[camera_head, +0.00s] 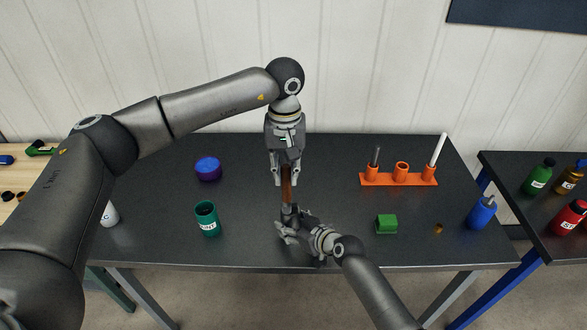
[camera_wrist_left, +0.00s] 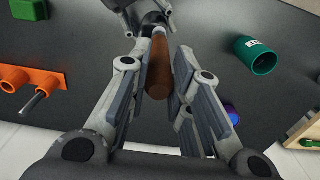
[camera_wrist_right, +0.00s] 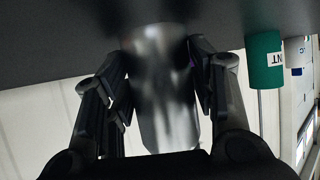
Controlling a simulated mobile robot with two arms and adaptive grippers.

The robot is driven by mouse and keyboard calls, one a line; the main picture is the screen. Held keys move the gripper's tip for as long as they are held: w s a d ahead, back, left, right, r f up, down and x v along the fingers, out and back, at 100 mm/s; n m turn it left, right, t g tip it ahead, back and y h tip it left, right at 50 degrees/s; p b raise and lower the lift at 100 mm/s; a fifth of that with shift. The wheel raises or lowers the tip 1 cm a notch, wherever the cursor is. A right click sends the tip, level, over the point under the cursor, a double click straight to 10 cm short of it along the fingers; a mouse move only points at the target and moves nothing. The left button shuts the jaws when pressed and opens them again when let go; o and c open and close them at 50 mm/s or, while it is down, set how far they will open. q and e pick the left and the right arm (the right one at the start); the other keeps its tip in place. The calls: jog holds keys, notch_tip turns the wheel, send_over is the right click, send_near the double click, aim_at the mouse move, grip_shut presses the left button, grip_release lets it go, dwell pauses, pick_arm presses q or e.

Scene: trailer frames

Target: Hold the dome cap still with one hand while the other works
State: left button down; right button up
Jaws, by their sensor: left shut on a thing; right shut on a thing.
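My left gripper (camera_head: 285,178) points down over the middle of the table and is shut on a brown rod-like handle (camera_head: 286,190). The handle stands upright between its fingers, as the left wrist view (camera_wrist_left: 160,70) also shows. Below it, my right gripper (camera_head: 289,225) reaches in from the right, low over the table, and is shut on a shiny metal piece (camera_wrist_right: 165,100). That piece fills the space between the right fingers and widens near the table. It may be the dome cap, but I cannot tell for sure. The fingers hide where handle and metal piece meet.
A teal cup (camera_head: 207,220) and a purple-blue round container (camera_head: 208,169) stand left of my grippers. To the right are a green block (camera_head: 386,224), an orange rack (camera_head: 398,180), a small brown piece (camera_head: 438,229) and a blue bottle (camera_head: 482,213). The table's front edge is close.

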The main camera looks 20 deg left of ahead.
pick_arm(q)
jog(key=shift+s+a, duration=0.2)
jog(key=shift+a, duration=0.3)
notch_tip(320, 180, up, 4)
jog(key=shift+d+f, duration=0.15)
jog(key=shift+r, duration=2.2)
pick_arm(e)
jog(key=o, duration=0.8)
jog(key=shift+o, duration=0.2)
jog(key=v, duration=1.1)
jog(key=shift+s+d+r, duration=0.15)
jog(key=shift+s+d, duration=0.05)
jog(key=shift+d, duration=0.2)
